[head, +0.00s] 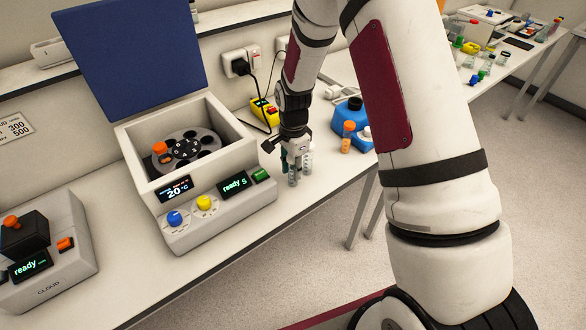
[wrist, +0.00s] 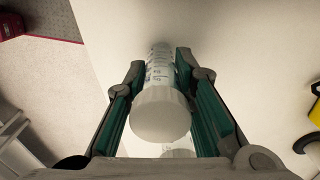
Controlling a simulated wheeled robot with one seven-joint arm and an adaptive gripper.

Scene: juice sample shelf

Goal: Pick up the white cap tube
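In the wrist view, a clear tube with blue marks and a white cap (wrist: 160,115) stands between the two fingers of my gripper (wrist: 160,60). Part of a second white cap (wrist: 178,153) shows nearer the palm. In the head view, my gripper (head: 294,158) points down over the bench, with clear tubes (head: 293,179) at its fingers; their caps are hidden there.
A centrifuge (head: 218,207) with its blue lid up stands left of my gripper. A yellow device (head: 264,112) lies behind. The bench's front edge (head: 330,190) is close.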

